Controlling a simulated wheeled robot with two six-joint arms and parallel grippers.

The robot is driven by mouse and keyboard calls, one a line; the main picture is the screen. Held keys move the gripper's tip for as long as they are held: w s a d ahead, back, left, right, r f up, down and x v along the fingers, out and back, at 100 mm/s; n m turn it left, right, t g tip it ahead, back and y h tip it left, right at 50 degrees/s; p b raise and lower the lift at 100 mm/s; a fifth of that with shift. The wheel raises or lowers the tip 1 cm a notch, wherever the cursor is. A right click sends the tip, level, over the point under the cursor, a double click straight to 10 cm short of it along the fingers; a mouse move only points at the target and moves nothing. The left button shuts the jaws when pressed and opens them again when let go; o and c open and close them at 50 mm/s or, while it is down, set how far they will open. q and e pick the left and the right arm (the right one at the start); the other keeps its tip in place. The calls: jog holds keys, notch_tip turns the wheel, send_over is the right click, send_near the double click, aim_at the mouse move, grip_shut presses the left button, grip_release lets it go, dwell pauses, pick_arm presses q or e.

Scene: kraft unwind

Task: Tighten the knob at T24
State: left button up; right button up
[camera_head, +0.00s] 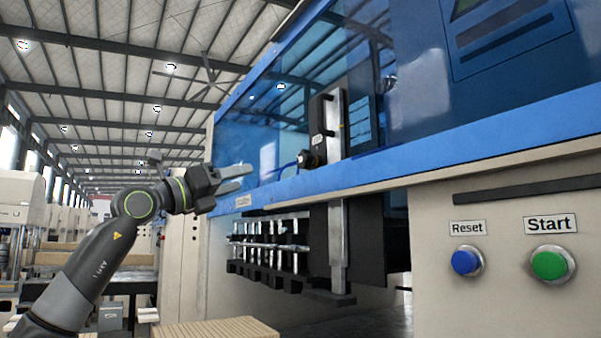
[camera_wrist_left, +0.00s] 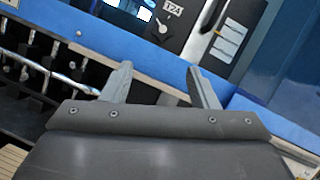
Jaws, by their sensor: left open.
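The knob (camera_head: 306,160) is small and dark, at the lower part of an upright black panel (camera_head: 330,125) behind the machine's blue frame. A small white label sits just above it. In the left wrist view the label reads T24 (camera_wrist_left: 174,7), and the knob (camera_wrist_left: 160,29) shows below it with a light pointer. My left gripper (camera_head: 243,178) is open and empty, to the left of the knob and apart from it. In the left wrist view its two fingers (camera_wrist_left: 161,76) stand apart below the knob. My right gripper is not in view.
A blue rail (camera_head: 420,160) runs along the machine below the panel. A blue Reset button (camera_head: 465,262) and a green Start button (camera_head: 549,264) are at lower right. A rack of metal rods (camera_head: 270,245) is below the rail. A slatted wooden surface (camera_head: 220,328) is at the bottom.

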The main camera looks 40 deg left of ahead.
pick_arm(q)
jog(key=p, duration=1.2)
send_near(301, 162)
jog(key=x, duration=0.7)
jog(key=shift+w+d+r, duration=0.15)
jog(key=shift+r, duration=0.1)
jog(key=shift+w+r, duration=0.1)
jog(key=shift+w, duration=0.55)
jog(key=c, duration=0.7)
